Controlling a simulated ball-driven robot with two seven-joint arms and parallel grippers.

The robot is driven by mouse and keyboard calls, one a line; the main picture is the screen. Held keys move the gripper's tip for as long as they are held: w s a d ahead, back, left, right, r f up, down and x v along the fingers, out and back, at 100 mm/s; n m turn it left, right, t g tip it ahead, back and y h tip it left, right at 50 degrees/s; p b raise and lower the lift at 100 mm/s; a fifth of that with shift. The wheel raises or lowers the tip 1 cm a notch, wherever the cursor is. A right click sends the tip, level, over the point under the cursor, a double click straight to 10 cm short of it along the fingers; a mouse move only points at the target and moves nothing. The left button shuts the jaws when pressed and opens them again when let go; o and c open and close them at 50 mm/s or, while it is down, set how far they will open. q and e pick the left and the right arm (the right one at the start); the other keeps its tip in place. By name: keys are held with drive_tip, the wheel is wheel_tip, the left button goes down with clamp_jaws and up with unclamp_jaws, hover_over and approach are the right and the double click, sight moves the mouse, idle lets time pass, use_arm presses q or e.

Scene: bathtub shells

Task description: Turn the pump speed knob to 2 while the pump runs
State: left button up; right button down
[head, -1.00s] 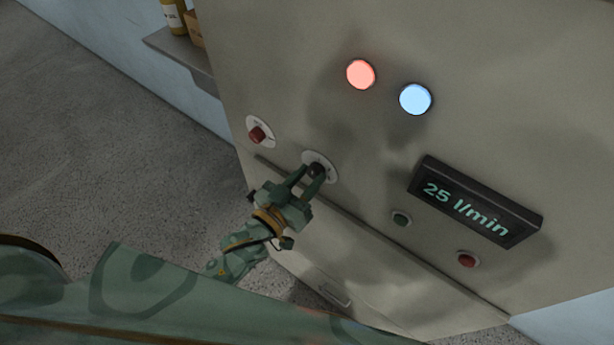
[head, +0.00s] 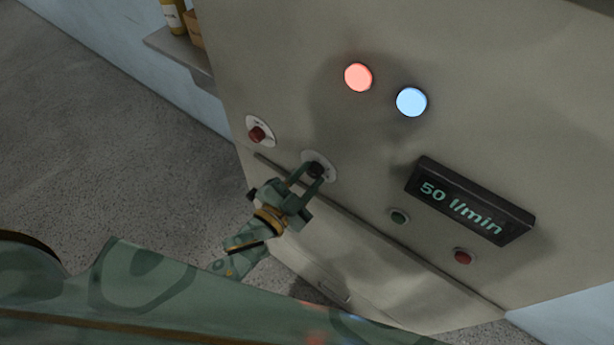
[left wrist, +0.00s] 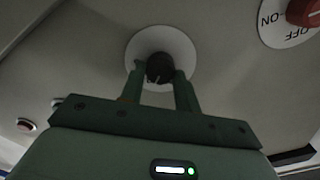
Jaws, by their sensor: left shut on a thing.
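The black pump speed knob (head: 315,170) sits on a round white dial plate (head: 331,174) on the cabinet front. My left gripper (head: 309,173) is shut on the knob, one finger on each side of it. In the left wrist view the knob (left wrist: 160,68) shows a white pointer line between the fingers, with the dial plate (left wrist: 160,40) behind it; its numbers cannot be read. The dark display (head: 470,200) reads 50 l/min. A red lamp (head: 358,77) and a blue lamp (head: 411,102) are lit. My right gripper is not in view.
A red rotary switch (head: 257,135) sits left of the knob; its ON and OFF marks show in the left wrist view. A green button (head: 398,217) and a red button (head: 463,256) are below the display. A shelf (head: 178,53) holds a bottle at upper left.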

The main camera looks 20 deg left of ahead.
use_arm(q)
drive_tip(key=shift+m, duration=0.7)
drive_tip(key=o, duration=1)
drive_tip(key=shift+s, duration=0.1)
drive_tip(key=b+v, duration=0.3)
drive_tip(key=v, duration=1.3)
drive_tip(key=shift+s+b, duration=0.1)
drive_tip(key=shift+b, duration=0.2)
